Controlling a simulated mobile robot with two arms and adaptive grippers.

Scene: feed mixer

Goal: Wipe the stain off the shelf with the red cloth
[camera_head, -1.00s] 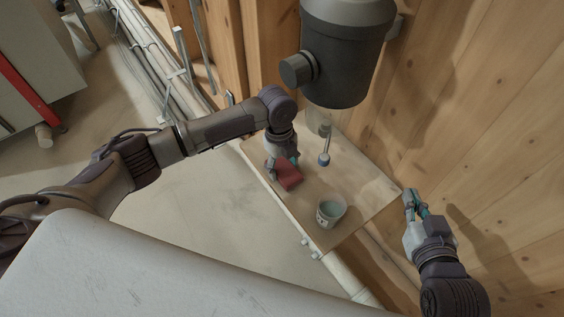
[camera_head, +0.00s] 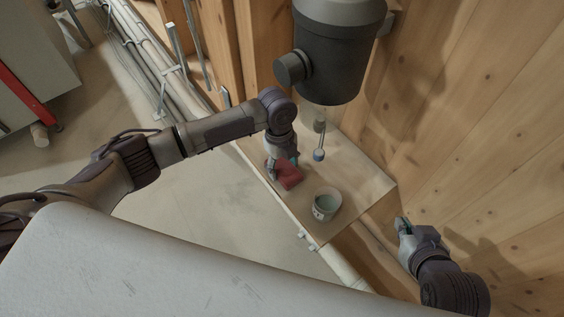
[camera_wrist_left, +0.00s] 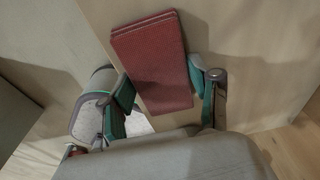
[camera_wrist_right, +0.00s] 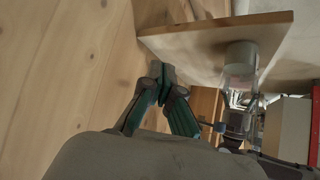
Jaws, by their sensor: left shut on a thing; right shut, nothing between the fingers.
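The red cloth (camera_head: 291,177) is between the fingers of my left gripper (camera_head: 283,166), on or just above the wooden shelf (camera_head: 358,181). The left wrist view shows the folded cloth (camera_wrist_left: 152,62) with one finger on each side, my left gripper (camera_wrist_left: 168,85) shut on it; contact with the shelf (camera_wrist_left: 245,60) is unclear. My right gripper (camera_head: 402,225) is shut and empty, off the shelf's right end near the wooden wall. Its fingertips meet in the right wrist view (camera_wrist_right: 163,84). I cannot make out a clear stain; arm and cloth hide part of the shelf.
A light cup (camera_head: 326,205) stands on the shelf, right of the cloth. A dark grey mixer body (camera_head: 340,55) hangs above the shelf's back, with a blue-tipped lever (camera_head: 319,155) below it.

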